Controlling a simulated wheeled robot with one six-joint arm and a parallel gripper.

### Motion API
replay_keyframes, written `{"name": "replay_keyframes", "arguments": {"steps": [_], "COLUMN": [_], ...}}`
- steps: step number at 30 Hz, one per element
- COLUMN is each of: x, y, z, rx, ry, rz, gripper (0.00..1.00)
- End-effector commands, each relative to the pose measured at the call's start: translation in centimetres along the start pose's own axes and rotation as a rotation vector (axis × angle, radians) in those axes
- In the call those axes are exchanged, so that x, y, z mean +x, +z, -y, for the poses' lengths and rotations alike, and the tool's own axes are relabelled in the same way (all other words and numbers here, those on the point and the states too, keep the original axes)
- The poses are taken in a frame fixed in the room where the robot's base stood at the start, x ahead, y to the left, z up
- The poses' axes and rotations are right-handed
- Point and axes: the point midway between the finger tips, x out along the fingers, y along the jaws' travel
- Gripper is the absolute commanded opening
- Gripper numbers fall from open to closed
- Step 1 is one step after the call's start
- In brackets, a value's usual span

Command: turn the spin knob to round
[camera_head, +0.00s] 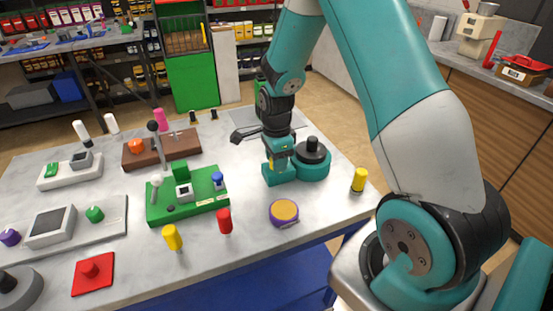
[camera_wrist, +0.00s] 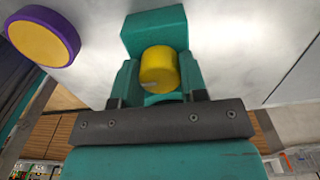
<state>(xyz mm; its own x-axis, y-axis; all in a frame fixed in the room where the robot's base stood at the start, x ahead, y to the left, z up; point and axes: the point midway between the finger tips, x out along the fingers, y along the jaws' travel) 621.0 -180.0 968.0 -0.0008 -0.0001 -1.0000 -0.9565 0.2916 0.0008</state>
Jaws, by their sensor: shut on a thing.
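My gripper (camera_head: 278,158) points down at the teal block (camera_head: 279,176) on the grey table. In the wrist view its two teal fingers (camera_wrist: 158,78) are shut on the sides of a yellow knob (camera_wrist: 158,66), a short rounded cylinder. The knob has a small pale mark near its lower edge. The teal block also shows in the wrist view (camera_wrist: 153,27), behind the knob. The knob is mostly hidden by my gripper in the head view. I see no lettering, so I cannot tell its setting.
A round teal base (camera_head: 316,170) with a black knob stands right beside the block. A purple disc with an orange top (camera_head: 284,213) lies in front. A yellow peg (camera_head: 359,179) is to the right. A green board (camera_head: 208,207) with small controls is left.

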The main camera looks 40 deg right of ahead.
Motion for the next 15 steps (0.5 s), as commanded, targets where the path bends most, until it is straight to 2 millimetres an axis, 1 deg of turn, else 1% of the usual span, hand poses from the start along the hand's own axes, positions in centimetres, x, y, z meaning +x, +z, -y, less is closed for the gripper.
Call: {"name": "replay_keyframes", "arguments": {"steps": [2,3,5,6,15], "x": [-0.11,-0.11,-0.11,-0.10,-0.17], "y": [0.02,0.02,0.02,0.02,0.01], "z": [0.12,0.12,0.11,0.10,0.06], "rx": [0.001,0.001,0.001,0.001,0.000], "ry": [-0.004,-0.004,-0.004,-0.003,-0.002], "rz": [0.001,0.001,0.001,0.001,0.001], "gripper": [0.16,0.42,0.55,0.65,0.65]}}
